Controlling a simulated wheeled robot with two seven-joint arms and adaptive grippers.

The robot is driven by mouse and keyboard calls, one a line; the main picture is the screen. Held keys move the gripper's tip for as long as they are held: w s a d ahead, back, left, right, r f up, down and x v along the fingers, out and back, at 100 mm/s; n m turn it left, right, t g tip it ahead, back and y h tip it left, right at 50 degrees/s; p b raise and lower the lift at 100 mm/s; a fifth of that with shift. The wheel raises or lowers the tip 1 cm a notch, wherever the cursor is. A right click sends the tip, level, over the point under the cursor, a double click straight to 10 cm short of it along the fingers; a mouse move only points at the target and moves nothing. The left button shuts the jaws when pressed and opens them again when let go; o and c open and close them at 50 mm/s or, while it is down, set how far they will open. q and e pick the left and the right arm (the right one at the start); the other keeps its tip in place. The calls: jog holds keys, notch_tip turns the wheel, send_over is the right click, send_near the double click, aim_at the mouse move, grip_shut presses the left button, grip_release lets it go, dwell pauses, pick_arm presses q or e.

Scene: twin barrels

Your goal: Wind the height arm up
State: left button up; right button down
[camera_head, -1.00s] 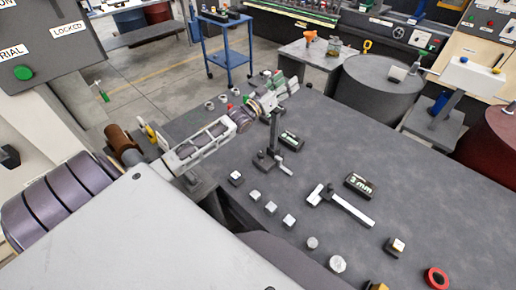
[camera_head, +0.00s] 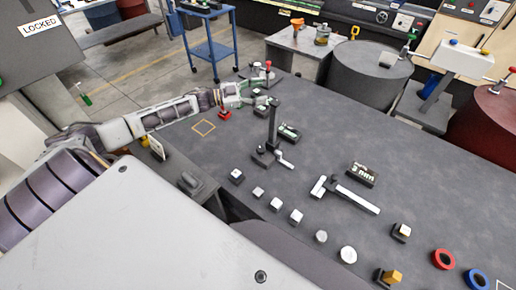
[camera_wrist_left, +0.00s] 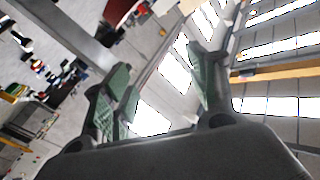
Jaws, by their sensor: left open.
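A black upright post (camera_head: 274,122) stands on the table, with a dark block (camera_head: 262,154) and a short silver lever (camera_head: 286,160) at its foot. I cannot tell for certain which part is the height arm. My left gripper (camera_head: 254,92) is open, behind and left of the post's top in the picture, apart from it. Its green-padded fingers are spread in the left wrist view (camera_wrist_left: 160,85), with no thing seen between them. My right gripper is not in view.
A silver-and-black T-shaped lever (camera_head: 345,194) lies right of the post, near a dark readout (camera_head: 362,174). Several small blocks line the front.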

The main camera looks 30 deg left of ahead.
pick_arm(q)
jog(key=s+a+f+n+g+y+p, duration=0.1)
jog(key=s+a+f+g, duration=0.1)
jog(key=s+f, duration=0.55)
jog(key=n+g+y+p, duration=0.1)
jog(key=n+g, duration=0.2)
send_near(258, 149)
jog(key=v, duration=0.3)
jog(key=shift+s+r, duration=0.1)
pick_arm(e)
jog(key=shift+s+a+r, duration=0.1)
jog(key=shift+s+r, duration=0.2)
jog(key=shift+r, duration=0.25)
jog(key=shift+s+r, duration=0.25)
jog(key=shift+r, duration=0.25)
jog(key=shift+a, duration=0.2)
pick_arm(q)
jog(key=shift+x, duration=6.95)
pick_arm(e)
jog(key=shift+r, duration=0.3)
pick_arm(q)
jog(key=shift+a, duration=0.1)
